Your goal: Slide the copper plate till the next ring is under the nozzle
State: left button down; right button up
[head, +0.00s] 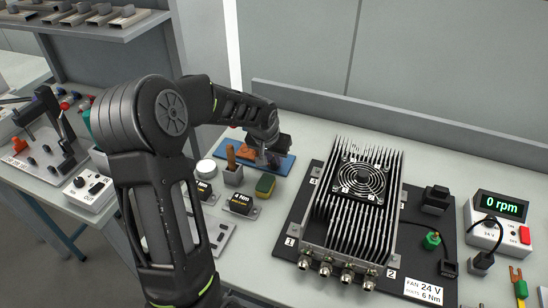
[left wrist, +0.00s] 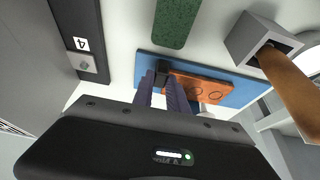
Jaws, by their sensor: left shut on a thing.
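The copper plate (left wrist: 215,89) lies on a blue mat (left wrist: 240,96) in the left wrist view, with two dark rings showing on its face. In the head view the plate (head: 247,151) shows beside my left gripper (head: 268,160). In the left wrist view the two fingers (left wrist: 163,92) reach to a dark block (left wrist: 162,70) at the plate's left end and are shut on it. Whether the block is part of the plate I cannot tell. I cannot make out a nozzle in either view. My right gripper is not in view.
A grey holder (head: 233,175) with a brown handle and a green-yellow sponge (head: 265,186) stand close to the mat. A finned heat sink with a fan (head: 350,200) fills the middle right. An rpm display (head: 500,207) stands at the far right.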

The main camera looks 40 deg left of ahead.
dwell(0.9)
pick_arm(q)
jog(key=shift+a+f+b, duration=0.15)
jog(key=shift+a+b, duration=0.1)
jog(key=shift+b, duration=0.25)
jog(key=shift+s+a, duration=0.2)
jog(key=shift+a, duration=0.15)
jog(key=c, duration=1.7)
grip_release()
jog(key=shift+d, duration=0.15)
jog(key=o, duration=0.4)
jog(key=shift+r, duration=0.2)
jog(key=shift+b+v, duration=0.4)
jog(key=shift+v, duration=3.4)
